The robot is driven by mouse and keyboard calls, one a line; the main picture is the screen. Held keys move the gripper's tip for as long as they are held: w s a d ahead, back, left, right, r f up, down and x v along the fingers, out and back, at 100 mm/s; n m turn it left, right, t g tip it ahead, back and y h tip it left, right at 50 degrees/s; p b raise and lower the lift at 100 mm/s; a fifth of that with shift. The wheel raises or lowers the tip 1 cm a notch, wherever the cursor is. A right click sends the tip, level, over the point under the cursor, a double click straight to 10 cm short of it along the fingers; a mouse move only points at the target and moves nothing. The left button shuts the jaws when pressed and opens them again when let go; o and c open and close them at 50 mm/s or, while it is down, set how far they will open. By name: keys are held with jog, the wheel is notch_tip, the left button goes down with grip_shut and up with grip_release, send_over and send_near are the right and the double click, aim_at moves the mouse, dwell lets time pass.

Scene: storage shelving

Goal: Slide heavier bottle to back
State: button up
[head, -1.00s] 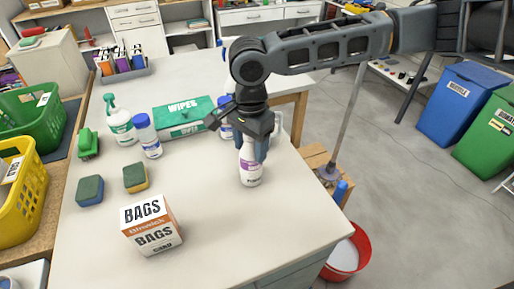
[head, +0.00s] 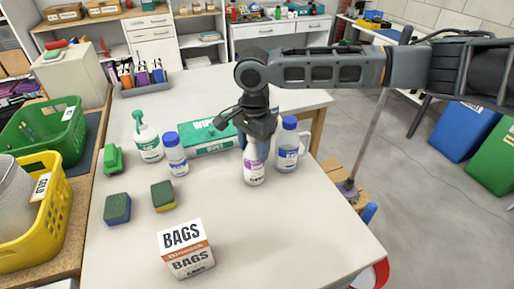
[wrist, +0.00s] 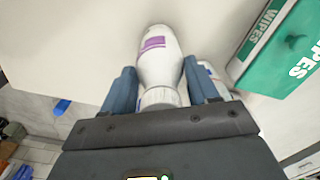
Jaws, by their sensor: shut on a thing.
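My gripper (head: 256,140) points down and is shut on the upper part of a white bottle (head: 254,172) with a purple label. The bottle is upright, its base at or close to the table top. In the wrist view the same bottle (wrist: 158,55) sits between both fingers (wrist: 160,90). A white jug (head: 288,155) with a blue cap stands just right of it. A white bottle with a blue cap (head: 175,158) and a green-topped spray bottle (head: 149,145) stand to the left. Which bottle is heavier cannot be seen.
A green wipes box (head: 205,145) lies behind and left of the held bottle, partly hidden by my gripper. A bags box (head: 187,258) and two sponges (head: 117,208) (head: 163,195) are nearer. The table's front right (head: 290,230) is clear. A yellow basket (head: 45,235) is at left.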

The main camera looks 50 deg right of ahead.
jog(key=shift+w, duration=0.35)
jog(key=o, duration=1.4)
notch_tip(320, 180, up, 8)
jog(key=shift+f+b, duration=0.1)
jog(key=shift+b, duration=0.35)
jog(key=shift+s+f, duration=0.1)
